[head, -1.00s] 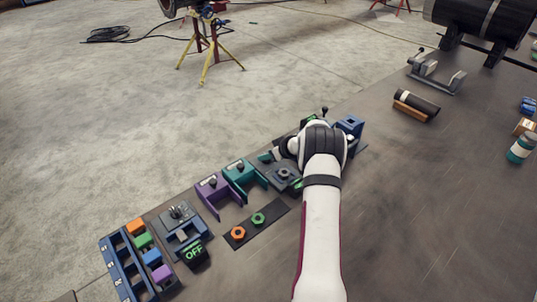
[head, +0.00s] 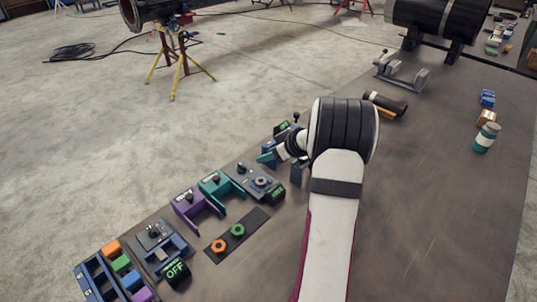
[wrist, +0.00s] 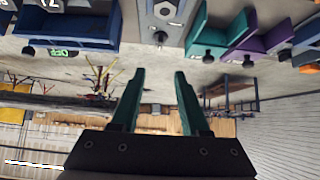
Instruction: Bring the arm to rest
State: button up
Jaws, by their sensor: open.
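My arm reaches up the middle of the head view, and its large dark joint stands high over the table. My gripper (head: 266,157) points left beyond the back row of fixtures, partly hidden by my wrist. In the wrist view my gripper (wrist: 159,73) shows two teal fingers spread apart, with nothing between them. Beyond the fingers lie the floor and the far room, seen upside down.
A teal bracket (head: 214,187), a purple bracket (head: 188,207) and a grey knob fixture (head: 256,182) line the table's left edge. Orange and green nuts (head: 237,230) lie in front. A dark pipe piece (head: 388,103) and a teal-and-white jar (head: 486,138) are at right. The right foreground is clear.

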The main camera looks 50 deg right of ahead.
dwell(0.3)
jog(key=w+a+r+m+h, duration=0.25)
jog(key=w+r+h, duration=0.25)
jog(key=r, duration=0.5)
jog(key=s+a+r+m+h, duration=0.2)
jog(key=s+a+r, duration=0.15)
jog(key=a, duration=0.25)
jog(key=s+a+f+g+y, duration=0.2)
jog(key=s+a+g+y, duration=0.1)
jog(key=s+a, duration=0.6)
jog(key=s+a+f+m+g+y, duration=0.1)
jog(key=s+a+f+g+y, duration=0.1)
jog(key=s+a, duration=0.7)
jog(key=s+a+f+g+y, duration=0.2)
jog(key=s+a+g+y, duration=0.1)
jog(key=s+a, duration=0.7)
jog(key=a+g, duration=0.1)
jog(key=a, duration=0.2)
jog(key=shift+y, duration=0.3)
jog(key=shift+w, duration=0.1)
